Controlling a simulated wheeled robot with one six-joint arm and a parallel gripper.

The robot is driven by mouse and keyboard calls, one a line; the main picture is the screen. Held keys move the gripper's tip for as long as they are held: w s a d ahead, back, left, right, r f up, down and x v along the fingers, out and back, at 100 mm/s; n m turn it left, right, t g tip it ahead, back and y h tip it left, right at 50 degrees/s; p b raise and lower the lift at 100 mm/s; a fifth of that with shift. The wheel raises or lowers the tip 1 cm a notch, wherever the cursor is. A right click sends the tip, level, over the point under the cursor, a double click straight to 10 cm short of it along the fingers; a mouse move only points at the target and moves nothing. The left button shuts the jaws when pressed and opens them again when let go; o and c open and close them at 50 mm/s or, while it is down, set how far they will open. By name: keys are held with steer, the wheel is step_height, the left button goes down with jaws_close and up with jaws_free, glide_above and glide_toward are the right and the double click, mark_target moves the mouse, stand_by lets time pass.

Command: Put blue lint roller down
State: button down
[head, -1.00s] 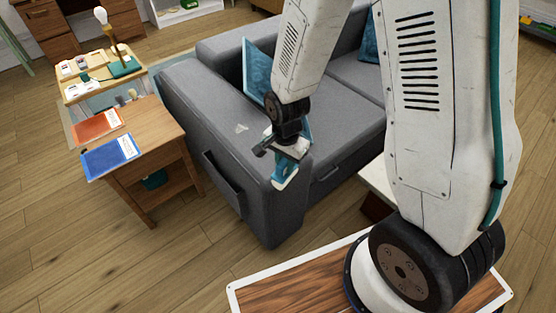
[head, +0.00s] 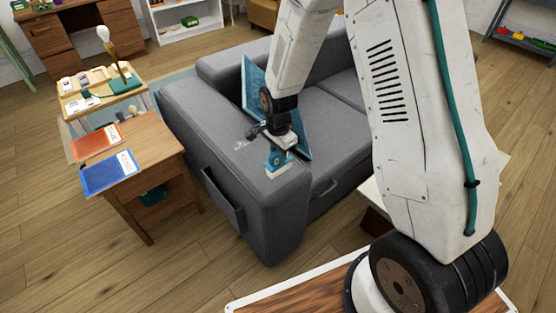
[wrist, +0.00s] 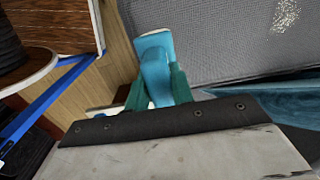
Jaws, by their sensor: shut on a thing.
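The blue lint roller (head: 279,165) is in my gripper (head: 279,150) in the head view, close over the near end of the grey sofa's armrest (head: 225,128). In the wrist view the lint roller (wrist: 156,62) sits between the two green fingers of my gripper (wrist: 157,88), which are shut on it. I cannot tell whether the roller touches the armrest.
A whitish patch (head: 243,144) lies on the armrest left of my gripper. A wooden side table (head: 150,160) with a blue booklet (head: 108,174) and a red booklet (head: 95,141) stands left of the sofa.

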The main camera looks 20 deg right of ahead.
steer(key=shift+w+d+f, duration=0.15)
steer(key=shift+w+f, duration=0.1)
steer(key=shift+w, duration=0.3)
steer(key=shift+f, duration=1.55)
steer(key=c, duration=1.2)
jaws_free()
steer(key=shift+f, duration=0.15)
